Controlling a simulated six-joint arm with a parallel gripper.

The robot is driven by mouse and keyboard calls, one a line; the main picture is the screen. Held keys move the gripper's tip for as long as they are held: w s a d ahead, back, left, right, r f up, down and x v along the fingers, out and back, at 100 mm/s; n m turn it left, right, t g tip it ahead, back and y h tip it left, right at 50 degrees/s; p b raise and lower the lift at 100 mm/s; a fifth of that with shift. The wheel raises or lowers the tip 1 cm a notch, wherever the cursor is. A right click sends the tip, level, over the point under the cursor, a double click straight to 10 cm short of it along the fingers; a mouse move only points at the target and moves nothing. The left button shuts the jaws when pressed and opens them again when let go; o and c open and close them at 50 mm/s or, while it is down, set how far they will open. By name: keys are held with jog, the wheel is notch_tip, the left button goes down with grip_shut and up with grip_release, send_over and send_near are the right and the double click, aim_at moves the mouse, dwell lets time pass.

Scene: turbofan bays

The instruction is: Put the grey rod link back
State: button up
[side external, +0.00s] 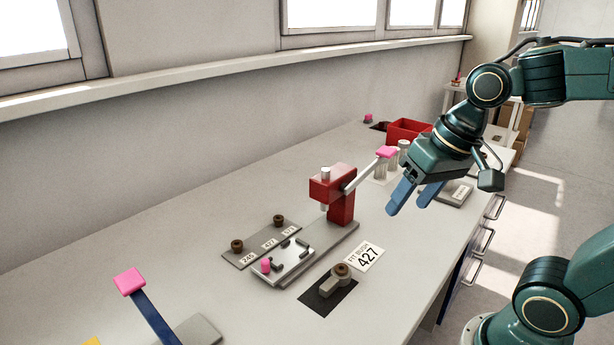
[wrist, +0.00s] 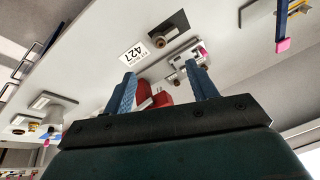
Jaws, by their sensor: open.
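The grey rod link (side external: 333,284) lies on a black mat (side external: 316,300) at the front of the bench, with a brown bush (side external: 342,269) at its far end. The mat (wrist: 171,27) and the link (wrist: 184,40) also show small in the wrist view. My gripper (side external: 411,202) is open and empty above the bench's right side, apart from the link and to its upper right. Its two blue fingers (wrist: 162,88) stand wide apart in the wrist view.
A red press (side external: 341,205) with a pink-tipped lever stands behind a white fixture plate (side external: 293,268). A grey board (side external: 247,252) holds two brown bushes. A "FIT BUSH 427" card (side external: 364,257) lies beside the mat. A blue lever (side external: 152,318) rises front left.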

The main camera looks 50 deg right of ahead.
jog(key=s+n, duration=0.1)
jog(key=s+n+t, duration=0.1)
jog(key=s, duration=0.1)
jog(key=s+r+n, duration=0.1)
jog(key=n, duration=0.1)
jog(key=shift+s+d+h, duration=0.2)
jog(key=shift+s+h, duration=0.1)
jog(key=shift+s, duration=0.05)
dwell(1.1)
